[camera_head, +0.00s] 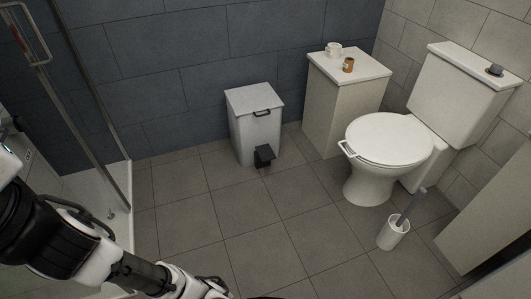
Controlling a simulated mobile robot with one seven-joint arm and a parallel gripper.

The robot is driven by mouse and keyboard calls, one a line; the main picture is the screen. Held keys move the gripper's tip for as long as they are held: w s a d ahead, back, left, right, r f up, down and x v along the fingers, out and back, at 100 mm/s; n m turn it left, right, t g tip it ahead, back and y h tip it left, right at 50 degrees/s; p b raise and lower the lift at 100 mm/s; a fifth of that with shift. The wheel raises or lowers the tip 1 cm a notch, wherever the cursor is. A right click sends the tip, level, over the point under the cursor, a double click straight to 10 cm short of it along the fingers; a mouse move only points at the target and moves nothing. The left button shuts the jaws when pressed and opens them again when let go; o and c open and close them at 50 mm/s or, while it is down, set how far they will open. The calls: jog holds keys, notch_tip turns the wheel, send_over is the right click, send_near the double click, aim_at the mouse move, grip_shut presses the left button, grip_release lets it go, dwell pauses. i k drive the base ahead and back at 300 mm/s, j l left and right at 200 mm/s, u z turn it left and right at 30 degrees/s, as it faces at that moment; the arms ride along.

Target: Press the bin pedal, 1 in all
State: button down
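A light grey pedal bin (256,129) stands on the tiled floor against the dark blue tiled wall, near the middle of the camera_head view. Its lid (250,97) looks closed and has a dark handle at the front. The black pedal (264,156) sticks out low at the bin's front. Nothing is touching it. My arm comes in from the lower left, well apart from the bin. My gripper is not clearly seen; the arm's end runs out at the bottom edge of the view.
A white cabinet (346,108) stands right of the bin, with a white cup (333,49) and a brown jar (348,65) on top. A white toilet (385,142) and a toilet brush in its holder (393,233) are further right. A glass shower enclosure is at left. The floor before the bin is clear.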

aim_at(264, 152)
jog(key=i+z, duration=0.1)
jog(key=i, duration=0.4)
jog(key=i+j+z, duration=0.1)
jog(key=i, duration=0.4)
jog(key=i+j+z, duration=0.15)
jog(key=i, duration=0.35)
jog(key=i+j+z, duration=0.1)
jog(key=i, duration=0.9)
